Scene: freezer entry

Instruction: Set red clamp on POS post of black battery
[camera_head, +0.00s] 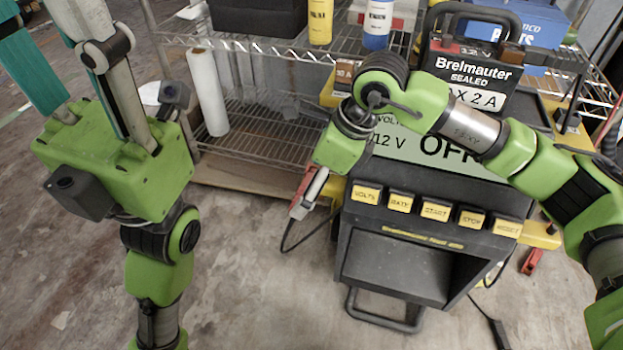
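The black battery (463,72), labelled "Brelmauter SEALED", stands behind the charger's display. A small red patch shows on its upper left and a brownish block (511,52) on its upper right; no POS marking is readable. My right gripper (303,202) points down left of the charger's buttons. It appears shut on a red clamp (297,211), mostly hidden by the fingers, with a black cable below. Another red clamp (531,262) is at the charger's right side. My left gripper (68,40) is close to the camera at upper left, its fingers apart and empty, tips near the top edge.
The charger cart (392,262) has a display reading "12 V" and "OFF", and several yellow buttons (435,210). A wire shelf (270,125) behind holds a paper roll (207,92), a yellow bottle (320,20) and a blue bottle (377,22). The floor at lower left is clear.

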